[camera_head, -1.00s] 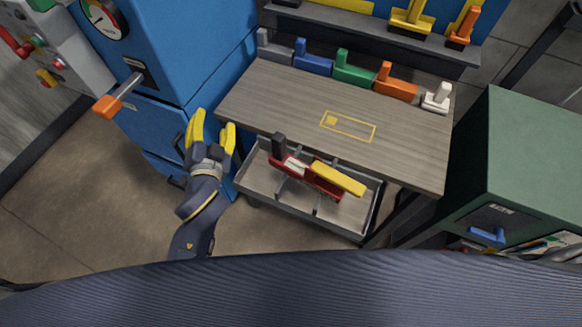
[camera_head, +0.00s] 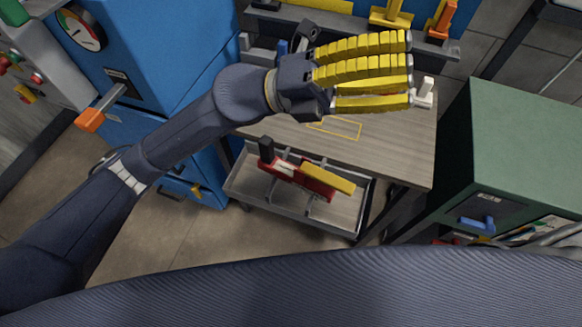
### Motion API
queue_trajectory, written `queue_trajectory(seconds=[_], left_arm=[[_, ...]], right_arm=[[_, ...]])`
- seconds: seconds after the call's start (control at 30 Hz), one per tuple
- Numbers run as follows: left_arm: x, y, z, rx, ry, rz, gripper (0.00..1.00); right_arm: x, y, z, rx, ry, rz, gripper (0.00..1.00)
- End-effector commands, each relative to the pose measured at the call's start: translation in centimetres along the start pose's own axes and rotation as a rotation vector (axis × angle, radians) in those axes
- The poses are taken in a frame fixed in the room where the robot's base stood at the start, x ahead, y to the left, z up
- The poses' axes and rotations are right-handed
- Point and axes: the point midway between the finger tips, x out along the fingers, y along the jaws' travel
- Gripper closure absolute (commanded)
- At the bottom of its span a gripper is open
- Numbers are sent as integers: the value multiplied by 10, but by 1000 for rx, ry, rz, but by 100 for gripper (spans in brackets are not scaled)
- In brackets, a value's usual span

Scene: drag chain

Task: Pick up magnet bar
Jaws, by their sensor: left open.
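No label marks a magnet bar, so I cannot tell for sure which piece it is. A red piece (camera_head: 318,188) with a dark upright grip (camera_head: 266,150) lies in the open drawer tray (camera_head: 240,186). A yellow bar (camera_head: 328,177) lies across its right end. My left gripper (camera_head: 410,70) is open, its yellow fingers stretched right above the wooden worktop (camera_head: 390,150). It hides most of the coloured blocks along the back; a white handled block (camera_head: 425,92) shows at the fingertips. I see nothing held. My right gripper is not in view.
A blue cabinet (camera_head: 165,50) with a gauge and an orange handle (camera_head: 91,119) stands at the left. A green cabinet (camera_head: 530,150) stands at the right. A back shelf holds yellow and orange tools. A yellow outlined rectangle (camera_head: 345,135) on the worktop is partly covered.

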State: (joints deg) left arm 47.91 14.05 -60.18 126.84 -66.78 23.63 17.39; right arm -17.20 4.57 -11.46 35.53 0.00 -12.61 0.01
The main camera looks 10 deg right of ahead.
Motion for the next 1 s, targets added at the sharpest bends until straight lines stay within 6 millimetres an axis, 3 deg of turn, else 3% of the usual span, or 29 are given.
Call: queue_trajectory(seconds=[0.13, 0.27, 0.4, 0.53, 0.67, 0.8, 1.0], left_arm=[[4, 35, -32, 32, 233, 219, 47], [-12, 70, -51, 45, 404, 440, 47], [-48, 104, -56, 50, 546, 708, 47], [-94, 125, -46, 47, 634, 980, 47], [-146, 131, -25, 34, 672, 1255, 47], [-196, 123, 1, 13, 663, 1517, 47], [-244, 101, 29, -17, 608, 1770, 47]], right_arm=[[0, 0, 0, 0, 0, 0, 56], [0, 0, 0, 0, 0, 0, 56], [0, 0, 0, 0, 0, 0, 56], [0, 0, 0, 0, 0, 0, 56], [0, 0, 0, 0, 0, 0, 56], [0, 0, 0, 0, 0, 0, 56], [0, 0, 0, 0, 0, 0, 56]])
